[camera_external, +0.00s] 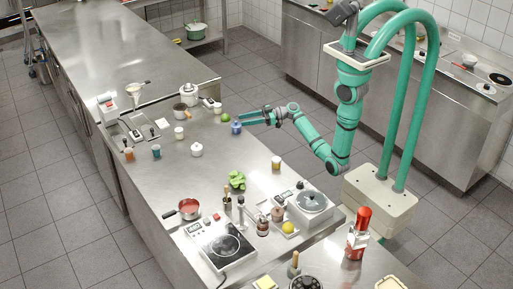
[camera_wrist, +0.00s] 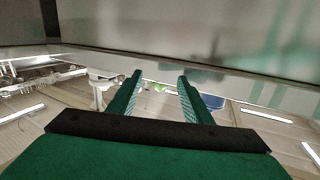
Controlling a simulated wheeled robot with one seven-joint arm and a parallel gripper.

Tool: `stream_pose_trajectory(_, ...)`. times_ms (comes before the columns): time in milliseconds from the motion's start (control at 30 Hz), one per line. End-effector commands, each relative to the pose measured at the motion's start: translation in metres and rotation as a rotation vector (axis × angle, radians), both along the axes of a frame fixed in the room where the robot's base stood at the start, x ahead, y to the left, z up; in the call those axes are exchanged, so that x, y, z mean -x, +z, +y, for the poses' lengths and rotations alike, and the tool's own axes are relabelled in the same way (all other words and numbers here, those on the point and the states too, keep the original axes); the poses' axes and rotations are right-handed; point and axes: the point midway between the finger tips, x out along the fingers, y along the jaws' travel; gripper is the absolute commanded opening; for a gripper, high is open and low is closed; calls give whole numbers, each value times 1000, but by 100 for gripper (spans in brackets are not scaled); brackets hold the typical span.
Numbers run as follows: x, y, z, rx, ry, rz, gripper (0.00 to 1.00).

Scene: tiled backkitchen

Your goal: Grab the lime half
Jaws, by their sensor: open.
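A small green round thing, which looks like the lime half (camera_external: 225,117), rests on the long steel counter (camera_external: 160,62), near its right edge. My gripper (camera_external: 242,119) is open and reaches in from the right, low over the counter, with its fingertips just short of the green thing. In the wrist view a green patch (camera_wrist: 158,88) shows between the two open fingers (camera_wrist: 160,77), beyond them and partly blurred. Nothing is held. I cannot tell the exact gap or height from the fingers to it.
A blue container (camera_external: 236,128) stands close to the fingertips; it shows just right of the right finger in the wrist view (camera_wrist: 212,101).

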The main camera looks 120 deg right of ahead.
Motion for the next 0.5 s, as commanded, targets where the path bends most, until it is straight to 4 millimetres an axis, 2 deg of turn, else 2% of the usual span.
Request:
stream_pose_trajectory(33,2,13,-1,27,4,-15,45)
stream_pose_trajectory(100,3,27,-1,52,13,-31,45)
stream_pose_trajectory(200,1,36,-1,71,22,-42,45)
stream_pose_trajectory(267,-3,38,-2,75,24,-44,45)
stream_pose_trajectory(500,-35,38,-14,75,25,-45,45)
